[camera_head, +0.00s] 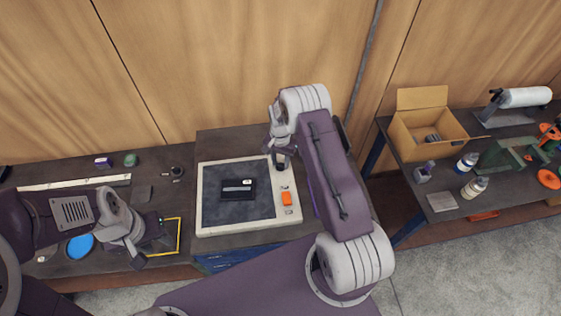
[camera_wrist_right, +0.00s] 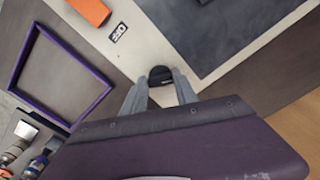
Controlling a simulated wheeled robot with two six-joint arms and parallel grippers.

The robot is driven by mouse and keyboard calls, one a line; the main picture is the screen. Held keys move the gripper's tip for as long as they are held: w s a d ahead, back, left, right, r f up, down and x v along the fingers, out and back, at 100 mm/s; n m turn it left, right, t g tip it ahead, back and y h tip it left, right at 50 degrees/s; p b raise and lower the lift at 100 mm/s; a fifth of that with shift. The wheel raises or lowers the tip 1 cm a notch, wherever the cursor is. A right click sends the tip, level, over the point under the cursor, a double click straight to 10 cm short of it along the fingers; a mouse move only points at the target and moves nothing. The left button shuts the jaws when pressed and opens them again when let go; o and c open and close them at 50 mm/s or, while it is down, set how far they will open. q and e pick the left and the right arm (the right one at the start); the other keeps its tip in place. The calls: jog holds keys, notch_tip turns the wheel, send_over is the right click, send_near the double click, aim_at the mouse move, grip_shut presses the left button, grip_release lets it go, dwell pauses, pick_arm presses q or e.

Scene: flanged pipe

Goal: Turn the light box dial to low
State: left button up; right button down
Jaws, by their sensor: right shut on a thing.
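The light box (camera_head: 206,205) has a pale frame around a dark panel and lies flat on the table. Its dark dial (camera_head: 281,164) is at the top right of the frame; in the right wrist view the round black dial (camera_wrist_right: 160,74) sits between the fingertips. My right gripper (camera_head: 280,152) is shut on the dial from above. An orange switch (camera_head: 286,198) and a label reading OFF (camera_wrist_right: 118,32) are on the same frame strip. The dial's pointer and its low mark cannot be made out. My left gripper (camera_head: 147,246) appears open and empty over the left table.
A small black object (camera_head: 238,189) lies on the light box panel. A yellow frame (camera_head: 179,238) and a blue disc (camera_head: 79,246) lie near my left gripper. A cardboard box (camera_head: 405,142) and bottles stand on the right table.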

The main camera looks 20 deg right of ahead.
jog(key=shift+f+n+b, duration=0.2)
jog(key=shift+n+b, duration=0.75)
jog(key=shift+n, duration=0.05)
jog(key=n+b, duration=0.2)
jog(key=shift+n, duration=0.3)
jog(key=n+b, duration=0.1)
jog(key=n, duration=0.1)
jog(key=shift+n, duration=0.3)
jog(key=n+b, duration=0.2)
jog(key=n, duration=0.1)
jog(key=shift+d+r+n, duration=0.1)
jog(key=shift+n, duration=0.2)
jog(key=n+b, duration=0.1)
jog(key=n, duration=0.5)
jog(key=shift+n+b, duration=0.3)
jog(key=shift+b, duration=0.05)
jog(key=n, duration=0.3)
jog(key=shift+b, duration=0.3)
jog(key=shift+n, duration=1.6)
